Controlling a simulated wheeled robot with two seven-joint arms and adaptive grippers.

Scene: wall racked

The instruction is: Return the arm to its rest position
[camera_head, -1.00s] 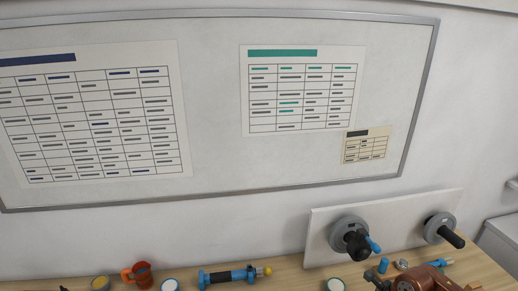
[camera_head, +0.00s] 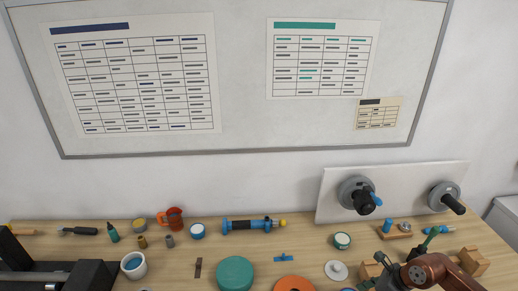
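My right arm is the copper-brown one with a dark round joint, entering at the bottom right in the head view. Its dark end, where my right gripper (camera_head: 386,270) seems to be, is small and partly confused with items on the bench behind it. I cannot tell whether its fingers are open or shut, and I see nothing clearly held. My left gripper does not show in the head view.
Two handwheels (camera_head: 357,195) (camera_head: 444,197) are on a white panel (camera_head: 405,180) behind.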

